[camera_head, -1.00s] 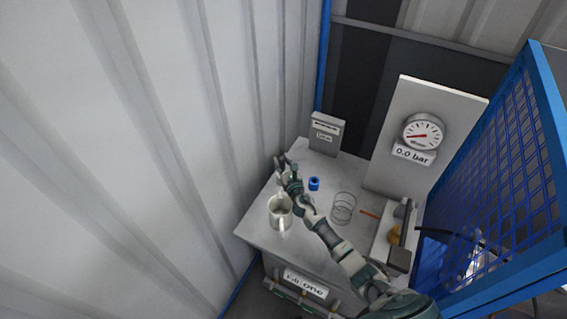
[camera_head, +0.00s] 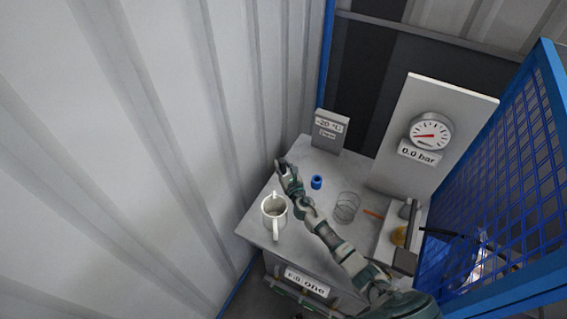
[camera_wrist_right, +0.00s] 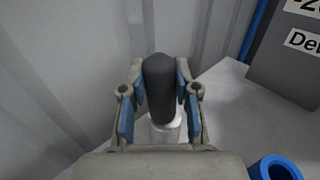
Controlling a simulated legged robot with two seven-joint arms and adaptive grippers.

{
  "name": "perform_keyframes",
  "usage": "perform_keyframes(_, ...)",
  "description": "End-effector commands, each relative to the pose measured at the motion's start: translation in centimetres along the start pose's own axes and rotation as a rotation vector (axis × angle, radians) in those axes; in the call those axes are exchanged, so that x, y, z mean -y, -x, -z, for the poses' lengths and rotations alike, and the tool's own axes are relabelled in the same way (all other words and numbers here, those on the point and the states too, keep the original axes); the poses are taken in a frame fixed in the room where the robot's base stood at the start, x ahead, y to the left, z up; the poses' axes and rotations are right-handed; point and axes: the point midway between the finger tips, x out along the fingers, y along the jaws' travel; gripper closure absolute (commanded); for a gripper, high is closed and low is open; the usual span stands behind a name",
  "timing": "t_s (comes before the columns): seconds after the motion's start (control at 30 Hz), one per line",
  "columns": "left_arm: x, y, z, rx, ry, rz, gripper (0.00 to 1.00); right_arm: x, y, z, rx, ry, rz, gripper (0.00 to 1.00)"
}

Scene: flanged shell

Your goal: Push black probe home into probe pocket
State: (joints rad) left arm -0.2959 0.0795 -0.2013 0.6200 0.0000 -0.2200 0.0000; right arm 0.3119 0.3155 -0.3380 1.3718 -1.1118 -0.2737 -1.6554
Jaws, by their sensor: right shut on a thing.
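The black probe (camera_wrist_right: 160,82) stands upright in the right wrist view, a dark rounded cylinder between the blue-padded fingers. My right gripper (camera_wrist_right: 162,98) is shut on it. Below the probe a pale, shiny round piece (camera_wrist_right: 167,132) shows between the fingers. I cannot tell whether it is the pocket or how deep the probe sits. In the head view my right gripper (camera_head: 283,167) is at the table's left edge, close to the wall, and the probe is a small dark spot there. My left gripper is not in view.
A white mug (camera_head: 274,216) stands left of my right arm. A blue ring-like cap (camera_head: 316,182), a clear glass (camera_head: 347,207) and a grey box reading -20 °C (camera_head: 331,130) are on the table (camera_head: 262,240). A gauge panel (camera_head: 430,131) and blue mesh (camera_head: 500,170) stand right.

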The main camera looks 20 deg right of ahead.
Motion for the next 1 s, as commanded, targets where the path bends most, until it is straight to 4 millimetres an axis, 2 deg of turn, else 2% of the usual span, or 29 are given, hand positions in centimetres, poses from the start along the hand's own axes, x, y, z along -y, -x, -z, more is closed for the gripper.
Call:
perform_keyframes(0.03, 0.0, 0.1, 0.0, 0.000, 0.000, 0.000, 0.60, -0.5, 0.0, -0.3, 0.005, -0.009, -0.011, 0.65)
perform_keyframes(0.13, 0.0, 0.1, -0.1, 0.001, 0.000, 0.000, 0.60, -0.4, 0.0, -0.5, 0.008, -0.008, -0.009, 0.41)
perform_keyframes(0.47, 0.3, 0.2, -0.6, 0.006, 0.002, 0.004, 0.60, 0.0, 0.1, -0.5, 0.008, -0.006, -0.004, 0.41)
perform_keyframes(0.57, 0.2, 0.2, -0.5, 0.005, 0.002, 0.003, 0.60, 0.0, 1.2, -0.5, 0.008, -0.005, -0.004, 0.41)
perform_keyframes(0.8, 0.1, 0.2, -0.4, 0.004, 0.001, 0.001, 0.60, -0.2, 5.4, -0.4, 0.006, -0.005, -0.008, 0.41)
perform_keyframes(1.0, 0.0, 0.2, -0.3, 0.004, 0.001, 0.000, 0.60, -0.3, 7.2, -0.4, 0.007, -0.006, -0.007, 0.41)
